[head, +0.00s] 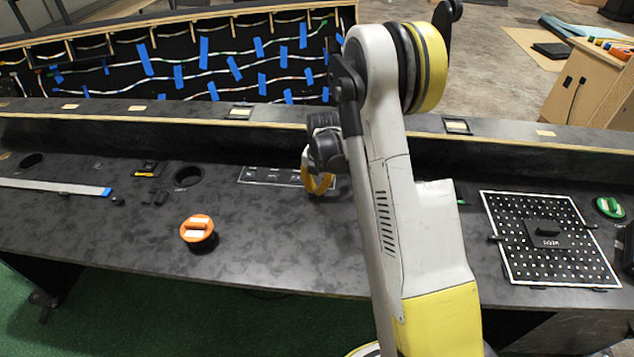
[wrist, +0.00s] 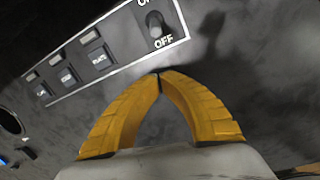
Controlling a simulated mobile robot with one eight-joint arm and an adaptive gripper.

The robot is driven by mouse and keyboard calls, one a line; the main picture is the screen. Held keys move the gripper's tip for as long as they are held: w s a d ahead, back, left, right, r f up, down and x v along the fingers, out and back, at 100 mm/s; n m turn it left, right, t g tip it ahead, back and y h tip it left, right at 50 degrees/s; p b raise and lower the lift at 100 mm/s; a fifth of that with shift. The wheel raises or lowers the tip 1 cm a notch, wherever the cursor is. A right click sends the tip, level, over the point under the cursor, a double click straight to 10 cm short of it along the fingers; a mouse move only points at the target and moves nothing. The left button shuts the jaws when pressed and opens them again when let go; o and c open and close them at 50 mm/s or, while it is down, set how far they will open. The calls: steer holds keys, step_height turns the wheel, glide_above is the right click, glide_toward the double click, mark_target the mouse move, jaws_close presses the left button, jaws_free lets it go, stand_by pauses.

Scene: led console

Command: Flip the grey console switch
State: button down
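The grey console switch (wrist: 155,24) sits at the right end of a white-outlined panel (wrist: 108,58) in the wrist view. "OFF" is printed at its lower side and a partly cut-off label at its upper side. I cannot tell which way it is set. My gripper (wrist: 158,75) has its two yellow fingers bowed, with the tips meeting and nothing between them. The tips appear just below the switch in the picture, apart from it. In the head view my gripper (head: 318,190) is over the right end of the panel (head: 262,176), hiding the switch.
An orange knob (head: 198,231) stands in front of the panel on the dark console top (head: 120,220). A round hole (head: 188,177) and a grey strip (head: 55,187) lie to the left. A dotted board (head: 552,270) and green knob (head: 609,207) are at the right.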

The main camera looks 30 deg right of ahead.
mark_target(320, 179)
steer(key=shift+w+d+f, duration=0.25)
steer(key=shift+w+f, duration=0.05)
steer(key=shift+f, duration=0.3)
steer(key=shift+w+d+r+b, duration=0.55)
steer(key=shift+w+d+r, duration=0.35)
steer(key=shift+d, duration=0.25)
